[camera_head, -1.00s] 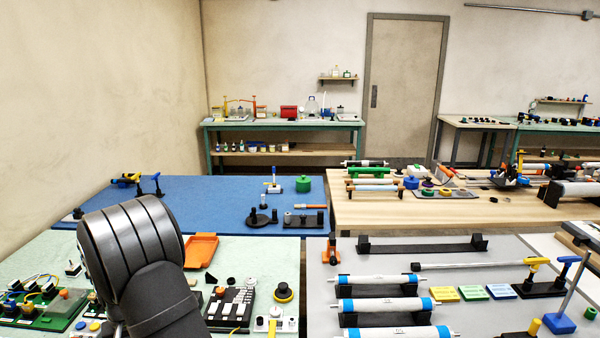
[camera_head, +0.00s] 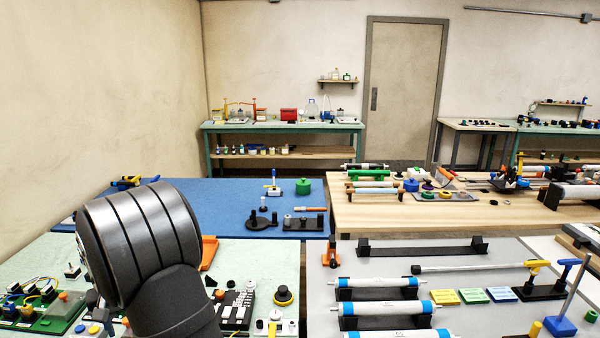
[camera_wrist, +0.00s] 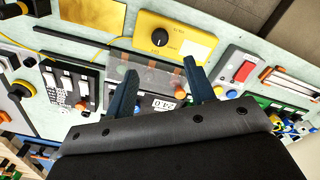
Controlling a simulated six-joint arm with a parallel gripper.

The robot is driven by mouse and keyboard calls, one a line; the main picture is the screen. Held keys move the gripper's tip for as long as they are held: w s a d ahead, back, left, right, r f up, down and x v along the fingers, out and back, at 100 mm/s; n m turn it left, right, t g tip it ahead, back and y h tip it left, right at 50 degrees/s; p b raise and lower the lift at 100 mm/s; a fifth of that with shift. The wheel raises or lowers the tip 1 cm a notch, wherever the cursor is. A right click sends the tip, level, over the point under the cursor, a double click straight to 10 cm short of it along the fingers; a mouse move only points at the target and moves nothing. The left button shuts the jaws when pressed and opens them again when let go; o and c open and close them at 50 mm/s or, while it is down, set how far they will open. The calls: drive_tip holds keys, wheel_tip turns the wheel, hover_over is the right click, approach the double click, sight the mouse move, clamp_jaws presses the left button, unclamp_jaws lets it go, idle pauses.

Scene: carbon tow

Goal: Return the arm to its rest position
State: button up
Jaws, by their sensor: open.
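My gripper (camera_wrist: 158,85) shows in the wrist view with its two dark blue fingers apart and nothing between them. It hangs above the pale green bench with the electrical parts. Beyond the fingers are a yellow box with a black knob (camera_wrist: 168,36) and a dark grey box (camera_wrist: 140,70); a numeric display (camera_wrist: 166,103) shows between the fingers. In the head view my dark grey arm covers the left front, and the gripper itself is out of sight.
An orange tray (camera_head: 209,252) is partly hidden behind my arm. The blue mat bench (camera_head: 215,205) lies beyond. White rolls (camera_head: 380,308) on black cradles lie on the grey bench at right.

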wheel_tip(320, 180, up, 6)
wheel_tip(320, 180, down, 17)
drive_tip(key=shift+f, duration=0.1)
drive_tip(key=n, duration=1.2)
drive_tip(key=shift+r, duration=1)
